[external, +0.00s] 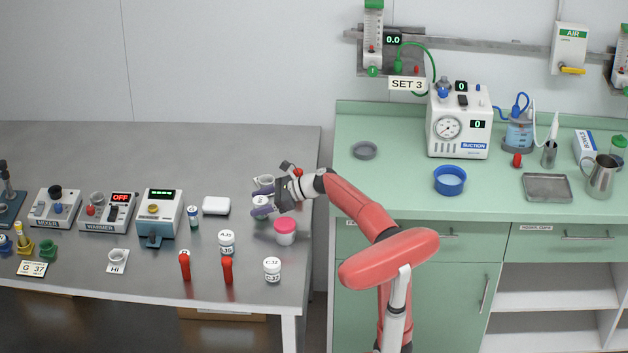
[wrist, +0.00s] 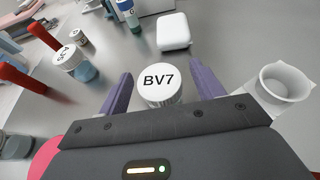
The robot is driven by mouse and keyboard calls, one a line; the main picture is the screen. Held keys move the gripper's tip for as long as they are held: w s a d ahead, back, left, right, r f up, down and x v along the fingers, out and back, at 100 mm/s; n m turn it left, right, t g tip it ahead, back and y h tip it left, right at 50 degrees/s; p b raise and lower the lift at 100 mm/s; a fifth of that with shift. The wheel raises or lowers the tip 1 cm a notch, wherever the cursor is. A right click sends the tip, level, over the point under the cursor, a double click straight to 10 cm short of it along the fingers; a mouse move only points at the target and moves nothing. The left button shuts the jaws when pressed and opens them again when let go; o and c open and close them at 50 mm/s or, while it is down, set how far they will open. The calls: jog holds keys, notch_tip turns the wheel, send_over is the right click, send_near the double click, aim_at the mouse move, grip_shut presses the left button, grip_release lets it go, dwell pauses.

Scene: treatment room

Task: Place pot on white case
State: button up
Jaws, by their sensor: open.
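A pot labelled BV7 (wrist: 159,80) with a white lid stands upright on the grey table in the wrist view. My gripper (wrist: 163,82) is open, with one purple finger on each side of this pot; I cannot tell whether they touch it. In the external view my gripper (external: 262,206) is low over the table's right part and partly hides the pot. The white case (external: 216,206) is a small rounded box lying flat to the left of my gripper. It also shows in the wrist view (wrist: 173,31), beyond the pot, with nothing on its top.
A small vial (external: 194,217) stands left of the case.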

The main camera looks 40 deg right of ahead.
jog(key=c, duration=1.1)
jog(key=shift+r, duration=0.1)
jog(key=shift+c, duration=0.2)
notch_tip(320, 180, up, 19)
jog(key=p, duration=0.3)
jog(key=n+g+b, duration=0.1)
jog(key=b, duration=0.2)
send_over(218, 201)
jog(key=shift+y, duration=0.3)
notch_tip(218, 201, down, 12)
jog(key=shift+r, duration=0.2)
jog(key=shift+f+b, duration=0.7)
jog(key=shift+f, duration=1.45)
